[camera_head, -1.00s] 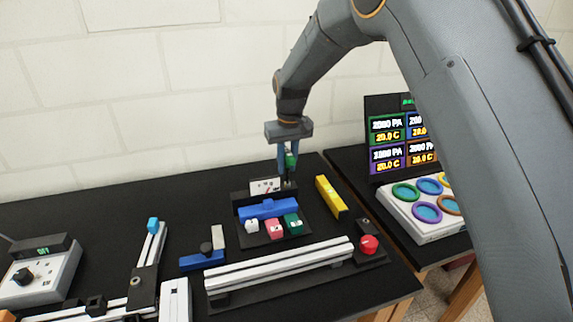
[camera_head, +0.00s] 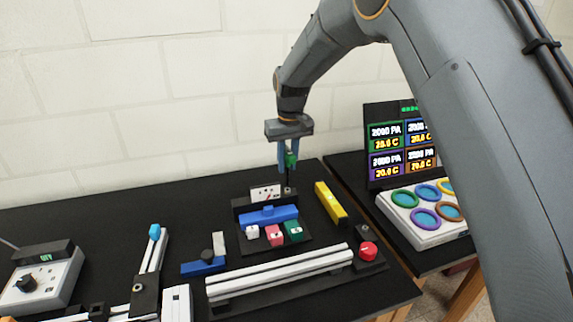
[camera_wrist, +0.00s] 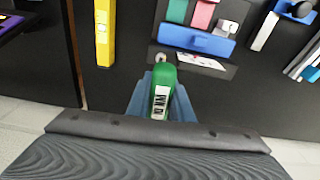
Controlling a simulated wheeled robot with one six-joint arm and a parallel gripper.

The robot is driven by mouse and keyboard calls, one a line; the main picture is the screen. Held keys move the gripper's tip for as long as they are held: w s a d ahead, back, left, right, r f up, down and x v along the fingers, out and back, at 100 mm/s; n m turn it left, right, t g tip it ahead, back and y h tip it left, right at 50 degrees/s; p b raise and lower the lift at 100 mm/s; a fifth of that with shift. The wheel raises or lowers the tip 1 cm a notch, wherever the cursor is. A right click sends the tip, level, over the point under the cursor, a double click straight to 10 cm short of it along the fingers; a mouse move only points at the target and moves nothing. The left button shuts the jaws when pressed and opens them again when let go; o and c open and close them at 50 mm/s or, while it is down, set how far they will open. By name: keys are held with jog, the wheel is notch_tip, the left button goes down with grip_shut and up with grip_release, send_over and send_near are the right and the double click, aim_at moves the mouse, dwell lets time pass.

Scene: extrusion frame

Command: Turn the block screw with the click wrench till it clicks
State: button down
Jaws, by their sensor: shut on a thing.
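My gripper (camera_head: 290,164) is shut on the green-handled tool (camera_wrist: 160,90), which I take for the click wrench. It carries a white label too small to read surely. In the head view its thin dark shaft (camera_head: 288,180) points down over a small ring (camera_head: 288,190) at the right end of a black rack. I cannot tell whether the tip is clear of the ring. A black block with a round screw-like spot (camera_head: 139,288) sits on the pale extrusions at the left; it may be the block with the screw. It is well away from my gripper.
In front of the rack are a blue bar (camera_head: 268,216) and white, pink and green cubes. A yellow bar (camera_head: 330,201) lies to the right. A long extrusion (camera_head: 280,273) and a red knob (camera_head: 368,250) are nearer. A grey dial box (camera_head: 43,280) stands far left.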

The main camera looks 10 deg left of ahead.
jog(key=shift+r+p, duration=0.7)
jog(key=shift+r, duration=0.8)
